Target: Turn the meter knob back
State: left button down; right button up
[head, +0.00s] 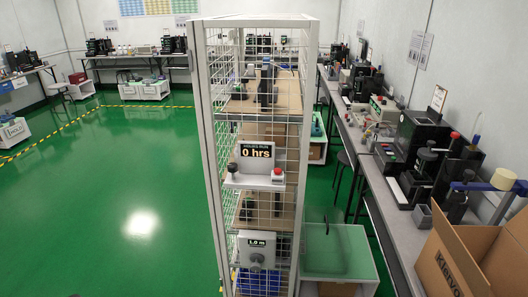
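A grey panel with a small dark display reading what looks like "1.0 m" (257,242) hangs low on the end of the wire-mesh shelf. A round grey knob (257,262) sits on the panel's front below the display. The knob's turned angle is too small to read. Above it, a white panel (254,182) carries a sign (257,151) reading "HOURS RUN 0 hrs", with a black knob (233,171) on its left and a red button (277,173) on its right. Neither of my grippers shows in the head view.
The tall mesh shelf (201,120) stands in the middle, holding devices and a blue crate low down. A long bench (395,215) with testers runs along the right. An open cardboard box (470,255) is front right. A green-topped unit (338,250) stands beside the shelf. Green floor on the left is clear.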

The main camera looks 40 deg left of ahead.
aim_at(233, 167)
jog(key=u, duration=1.4)
jog(key=i+l+u, duration=0.15)
jog(key=u, duration=0.2)
